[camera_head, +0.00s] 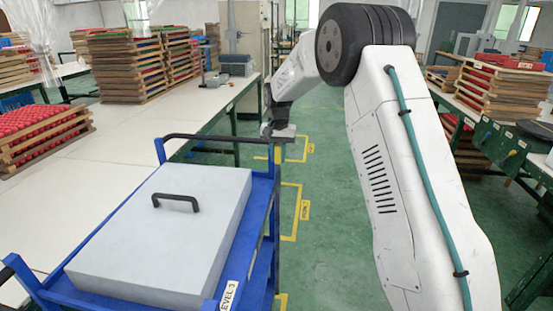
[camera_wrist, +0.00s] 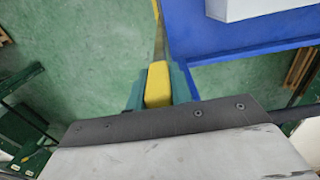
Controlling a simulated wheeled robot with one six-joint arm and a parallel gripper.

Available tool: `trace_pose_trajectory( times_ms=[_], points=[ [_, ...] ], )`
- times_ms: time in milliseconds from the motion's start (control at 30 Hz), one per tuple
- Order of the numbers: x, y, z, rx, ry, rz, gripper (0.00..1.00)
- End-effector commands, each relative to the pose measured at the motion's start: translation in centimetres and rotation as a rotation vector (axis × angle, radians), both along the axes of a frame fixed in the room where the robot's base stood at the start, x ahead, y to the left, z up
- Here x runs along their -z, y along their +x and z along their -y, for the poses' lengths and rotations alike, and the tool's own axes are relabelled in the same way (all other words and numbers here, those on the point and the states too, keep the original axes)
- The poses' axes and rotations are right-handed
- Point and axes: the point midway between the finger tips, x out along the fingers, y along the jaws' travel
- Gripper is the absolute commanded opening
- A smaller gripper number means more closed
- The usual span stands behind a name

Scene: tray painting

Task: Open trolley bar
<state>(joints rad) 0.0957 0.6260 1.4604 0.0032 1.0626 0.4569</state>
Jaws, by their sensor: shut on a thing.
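The trolley bar (camera_head: 215,138) is a thin black bar across the far end of a blue trolley (camera_head: 262,225). The exact contact is too small to see in the head view. In the wrist view, a dark part of the bar (camera_wrist: 288,114) runs out to the right from behind the grey plate of my gripper. A yellow block with dark green sides (camera_wrist: 158,85) shows just beyond that plate.
A large grey box (camera_head: 165,235) with a black handle lies on the trolley. A long white table (camera_head: 120,150) with stacked wooden trays stands at the left. More tray stacks (camera_head: 495,90) are on a table at the right. Green floor with yellow markings lies between.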

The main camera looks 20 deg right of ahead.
Motion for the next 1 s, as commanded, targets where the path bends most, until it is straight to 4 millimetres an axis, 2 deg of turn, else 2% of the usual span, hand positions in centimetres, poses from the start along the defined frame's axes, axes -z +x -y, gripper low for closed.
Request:
trace_pose_trajectory(
  times_ms=[200,233,300,633,1000],
  points=[
    [-0.3,0.3,0.4,0.001,-0.006,0.014,0.00],
    [-0.3,0.3,0.4,0.001,-0.006,0.014,0.30],
    [-0.3,0.3,0.4,0.001,-0.006,0.013,0.44],
    [-0.6,0.3,0.1,-0.001,-0.004,0.010,0.44],
    [-6.4,0.3,0.3,0.001,-0.005,0.012,0.44]
  ],
)
